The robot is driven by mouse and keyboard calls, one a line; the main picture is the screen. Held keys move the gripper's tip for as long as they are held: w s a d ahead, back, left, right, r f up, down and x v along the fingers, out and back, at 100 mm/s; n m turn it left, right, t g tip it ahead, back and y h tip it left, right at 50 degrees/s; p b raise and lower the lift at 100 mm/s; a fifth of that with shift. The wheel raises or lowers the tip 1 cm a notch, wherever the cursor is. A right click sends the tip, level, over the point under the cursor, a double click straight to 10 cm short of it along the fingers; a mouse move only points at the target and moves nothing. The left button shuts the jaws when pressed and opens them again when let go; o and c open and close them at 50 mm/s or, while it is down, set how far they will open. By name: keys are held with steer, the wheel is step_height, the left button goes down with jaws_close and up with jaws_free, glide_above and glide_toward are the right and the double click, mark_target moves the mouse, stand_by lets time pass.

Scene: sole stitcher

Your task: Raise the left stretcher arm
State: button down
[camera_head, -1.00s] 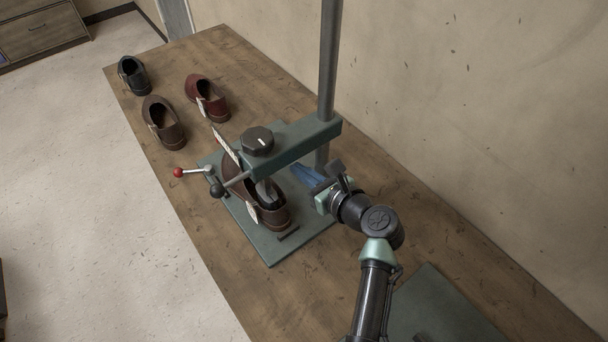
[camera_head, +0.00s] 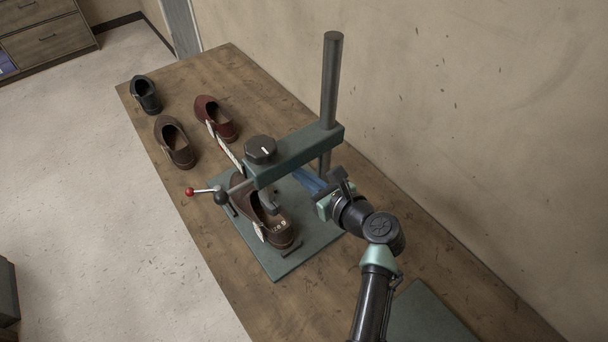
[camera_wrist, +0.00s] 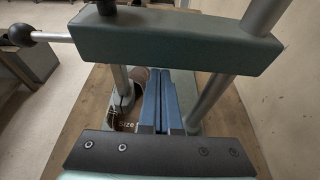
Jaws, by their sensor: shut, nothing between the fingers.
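The stitcher is a green machine with a flat base plate (camera_head: 277,267), a grey upright post (camera_head: 332,80) and a green crossbeam (camera_head: 300,155) topped by a black knob (camera_head: 261,150). A brown shoe (camera_head: 280,235) sits on it under the beam. A lever with a red ball (camera_head: 190,191) and a black ball (camera_head: 221,198) sticks out at the left. I cannot tell which part is the left stretcher arm. My gripper (camera_head: 308,182) is at the right, its blue fingers beneath the crossbeam. In the wrist view the fingers (camera_wrist: 162,95) lie together, empty, between two grey posts, partly covering the shoe.
A red shoe (camera_head: 216,118), a brown shoe (camera_head: 175,143) and a black shoe (camera_head: 146,95) stand on the wooden table (camera_head: 150,125) at the far left. A wall (camera_head: 480,150) runs along the right. A second green plate (camera_head: 425,318) lies at the near right.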

step_height(320, 180, up, 13)
steer(key=p, duration=1.1)
steer(key=shift+p, duration=0.3)
step_height(320, 180, down, 5)
steer(key=b, duration=0.3)
steer(key=b+v, duration=0.1)
steer(key=v, duration=0.9)
steer(key=shift+r, duration=0.45)
